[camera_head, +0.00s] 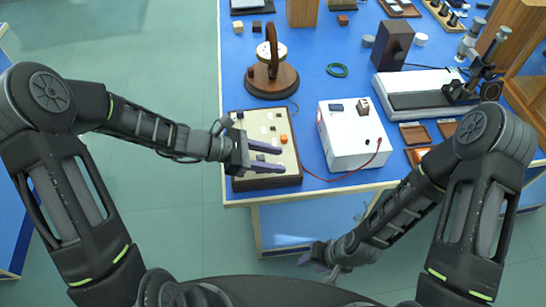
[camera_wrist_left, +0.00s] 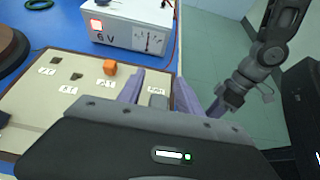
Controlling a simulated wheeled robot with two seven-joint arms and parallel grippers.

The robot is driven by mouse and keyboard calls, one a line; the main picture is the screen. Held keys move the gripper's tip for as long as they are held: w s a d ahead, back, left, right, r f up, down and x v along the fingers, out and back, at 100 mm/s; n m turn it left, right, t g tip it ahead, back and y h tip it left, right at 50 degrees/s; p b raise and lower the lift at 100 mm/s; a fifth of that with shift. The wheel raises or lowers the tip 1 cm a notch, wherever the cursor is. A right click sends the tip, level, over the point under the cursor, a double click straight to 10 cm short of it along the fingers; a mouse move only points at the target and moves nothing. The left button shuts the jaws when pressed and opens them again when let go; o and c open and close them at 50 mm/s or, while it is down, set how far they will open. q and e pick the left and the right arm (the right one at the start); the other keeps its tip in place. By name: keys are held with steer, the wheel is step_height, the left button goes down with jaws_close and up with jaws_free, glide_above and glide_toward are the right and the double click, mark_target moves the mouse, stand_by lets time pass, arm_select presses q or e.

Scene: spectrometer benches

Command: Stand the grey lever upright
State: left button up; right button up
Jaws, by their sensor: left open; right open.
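The cream switch board (camera_head: 240,128) with a dark wooden frame lies at the table's front left corner. My left gripper (camera_head: 284,159) is over its front part, open, with two purple fingers pointing right. In the left wrist view, a small grey piece (camera_wrist_left: 157,101), which looks like the grey lever, shows between the open fingers (camera_wrist_left: 160,78). Its lower part is hidden by the gripper body, and I cannot tell its tilt or whether a finger touches it. My right gripper (camera_head: 318,256) is open and empty, low in front of the table edge.
An orange block (camera_head: 284,138) and small dark pieces sit on the board near printed labels. A white power supply (camera_head: 350,143) with a red wire stands right of it. A round wooden-based instrument (camera_head: 271,82) stands behind. Floor in front is clear.

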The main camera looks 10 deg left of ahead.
mark_target(261, 157)
arm_select(q)
steer(key=v, duration=0.8)
steer(key=shift+b, duration=0.4)
steer(key=shift+f, duration=0.1)
